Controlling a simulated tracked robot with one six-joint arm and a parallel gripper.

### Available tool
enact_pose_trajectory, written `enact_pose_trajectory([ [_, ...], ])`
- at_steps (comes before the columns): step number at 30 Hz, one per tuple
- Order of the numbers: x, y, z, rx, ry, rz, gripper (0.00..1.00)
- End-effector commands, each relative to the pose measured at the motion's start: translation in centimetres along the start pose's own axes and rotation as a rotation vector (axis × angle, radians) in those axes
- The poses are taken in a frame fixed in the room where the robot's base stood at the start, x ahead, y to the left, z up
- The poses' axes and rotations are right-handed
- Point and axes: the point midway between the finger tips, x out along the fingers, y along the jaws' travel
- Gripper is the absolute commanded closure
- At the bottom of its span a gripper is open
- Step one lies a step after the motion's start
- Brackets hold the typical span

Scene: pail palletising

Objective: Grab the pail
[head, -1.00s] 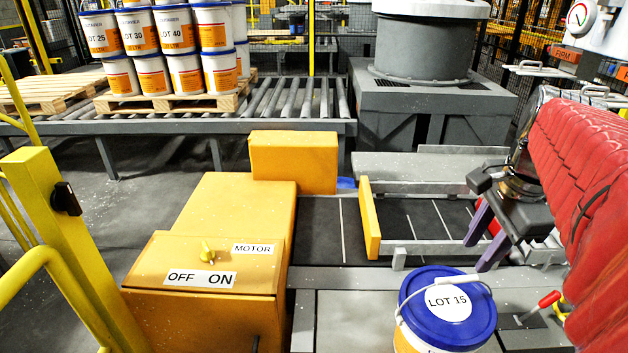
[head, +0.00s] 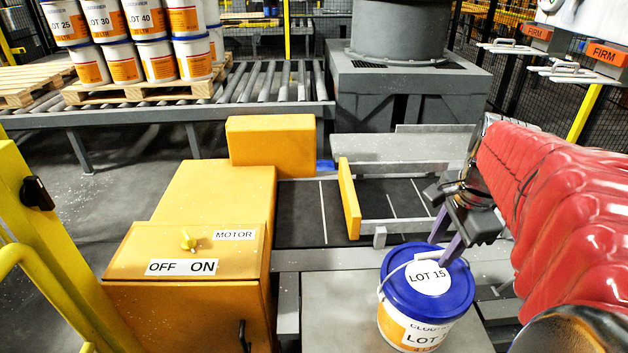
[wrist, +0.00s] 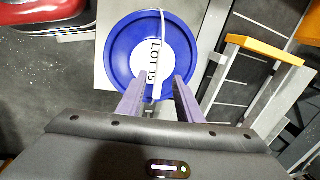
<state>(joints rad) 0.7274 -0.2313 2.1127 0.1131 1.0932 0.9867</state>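The pail (head: 415,325) is white and orange with a blue lid and a round LOT 15 label. It stands upright on the grey surface at the lower right in the head view. Its blue lid (wrist: 118,50) fills the upper middle of the wrist view. My gripper (head: 447,240) has purple fingers and is over the far right part of the lid. In the wrist view my gripper (wrist: 157,88) is open, fingers apart. The pale handle (wrist: 163,25) runs across the lid and down between the fingers. I cannot tell whether the fingers touch the pail.
A yellow motor box (head: 190,255) with an OFF/ON switch stands left of the pail. Behind it is a dark belt (head: 300,215) with a yellow bar (head: 348,198) and metal rails. Stacked pails (head: 160,65) stand on a pallet on the roller conveyor (head: 250,95) at the back left.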

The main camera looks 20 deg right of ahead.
Motion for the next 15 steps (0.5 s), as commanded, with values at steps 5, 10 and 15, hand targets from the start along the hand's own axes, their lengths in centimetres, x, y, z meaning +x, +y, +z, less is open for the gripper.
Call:
enact_pose_trajectory([
  [5,2.5,0.2,0.2,-0.001,-0.002,0.003,0.68],
  [10,3.6,0.1,0.2,-0.001,-0.001,0.001,0.68],
  [15,3.6,0.1,0.2,-0.001,0.0,0.0,0.68],
])
